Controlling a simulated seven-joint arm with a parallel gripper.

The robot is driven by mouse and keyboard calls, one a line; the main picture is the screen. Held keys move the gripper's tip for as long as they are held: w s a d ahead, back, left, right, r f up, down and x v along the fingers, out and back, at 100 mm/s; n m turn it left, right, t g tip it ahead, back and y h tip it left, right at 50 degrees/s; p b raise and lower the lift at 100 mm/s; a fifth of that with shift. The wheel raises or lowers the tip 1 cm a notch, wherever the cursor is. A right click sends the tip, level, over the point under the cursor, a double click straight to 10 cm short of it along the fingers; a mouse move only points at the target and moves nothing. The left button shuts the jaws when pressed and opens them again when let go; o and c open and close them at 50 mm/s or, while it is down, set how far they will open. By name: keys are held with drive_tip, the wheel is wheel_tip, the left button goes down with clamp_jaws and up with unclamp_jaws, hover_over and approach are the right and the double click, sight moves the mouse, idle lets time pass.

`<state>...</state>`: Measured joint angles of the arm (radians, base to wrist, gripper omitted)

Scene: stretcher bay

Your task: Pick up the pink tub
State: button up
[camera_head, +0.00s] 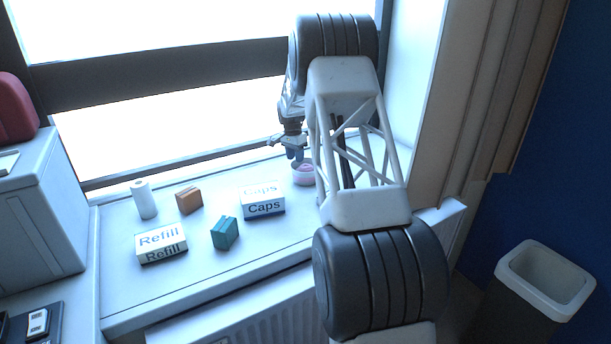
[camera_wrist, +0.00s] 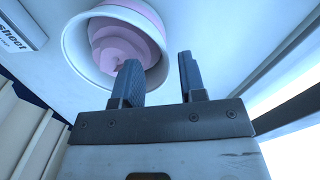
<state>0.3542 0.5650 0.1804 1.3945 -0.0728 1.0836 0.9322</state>
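The pink tub (camera_head: 304,176) stands on the window sill, partly hidden behind my arm in the head view. In the wrist view the tub (camera_wrist: 75,44) shows as a round container with a pale rim and pink inside. My gripper (camera_head: 297,157) is just above and beside the tub. In the wrist view its two fingers (camera_wrist: 160,78) are apart, with a gap between them and nothing held. The left finger overlaps the tub's near edge in the picture; I cannot tell whether it touches.
On the sill (camera_head: 185,285) stand a white cylinder (camera_head: 145,200), an orange box (camera_head: 189,200), a teal box (camera_head: 225,234), a "Refill" box (camera_head: 161,243) and a "Caps" box (camera_head: 262,202) left of the tub. The window is behind. A bin (camera_head: 511,300) stands at lower right.

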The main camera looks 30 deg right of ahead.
sight(296, 167)
drive_tip(key=shift+s+f, duration=0.2)
drive_tip(key=shift+f, duration=2.4)
clamp_jaws()
